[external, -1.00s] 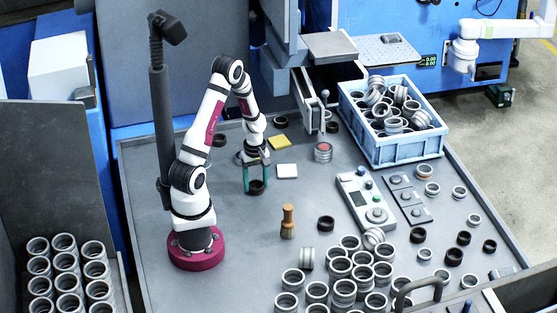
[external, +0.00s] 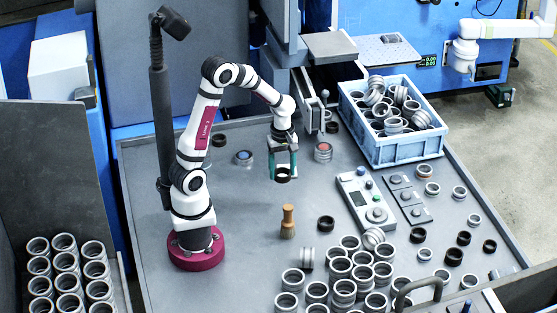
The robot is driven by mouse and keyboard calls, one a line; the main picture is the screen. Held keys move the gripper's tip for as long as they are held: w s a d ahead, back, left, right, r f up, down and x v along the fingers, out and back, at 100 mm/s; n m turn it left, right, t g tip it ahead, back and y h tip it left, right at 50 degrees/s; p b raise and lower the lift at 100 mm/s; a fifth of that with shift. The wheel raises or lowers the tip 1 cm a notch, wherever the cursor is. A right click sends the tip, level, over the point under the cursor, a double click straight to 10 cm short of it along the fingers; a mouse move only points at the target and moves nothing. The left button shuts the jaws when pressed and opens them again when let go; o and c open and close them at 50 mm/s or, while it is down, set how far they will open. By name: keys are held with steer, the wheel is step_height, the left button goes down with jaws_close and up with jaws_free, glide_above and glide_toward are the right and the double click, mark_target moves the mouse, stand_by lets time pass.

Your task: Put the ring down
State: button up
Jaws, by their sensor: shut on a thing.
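My gripper (external: 284,168) is shut on a dark ring (external: 283,176), its green fingers on either side of it. The ring is at the lower end of the fingers, right of the base and left of the red-topped ring stack. It appears to be held above the grey table (external: 225,235); the exact gap cannot be told from this view. The gripper hides the yellow and white pads seen earlier.
A blue-topped stack (external: 244,158) stands left of the gripper and a red-topped stack (external: 323,152) right of it. A wooden-handled brush (external: 288,222) stands in front. A blue crate of rings (external: 395,150), a control box (external: 365,200) and many loose rings (external: 343,290) fill the right side.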

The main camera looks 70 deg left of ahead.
steer(key=w+a+m, duration=0.2)
steer(key=w+a, duration=0.3)
steer(key=w, duration=0.3)
steer(key=a+f, duration=0.2)
steer(key=a, duration=0.1)
steer(key=s+a+f, duration=0.1)
steer(key=a+f, duration=0.1)
steer(key=a, duration=0.2)
steer(key=a+f, duration=0.2)
steer(key=a, duration=0.1)
steer(key=shift+s+a, duration=0.25)
steer(key=shift+s, duration=0.15)
steer(key=f, duration=0.4)
steer(key=shift+a, duration=0.2)
steer(key=shift+f, duration=0.2)
steer(key=o, duration=1.5)
steer(key=shift+c, duration=0.2)
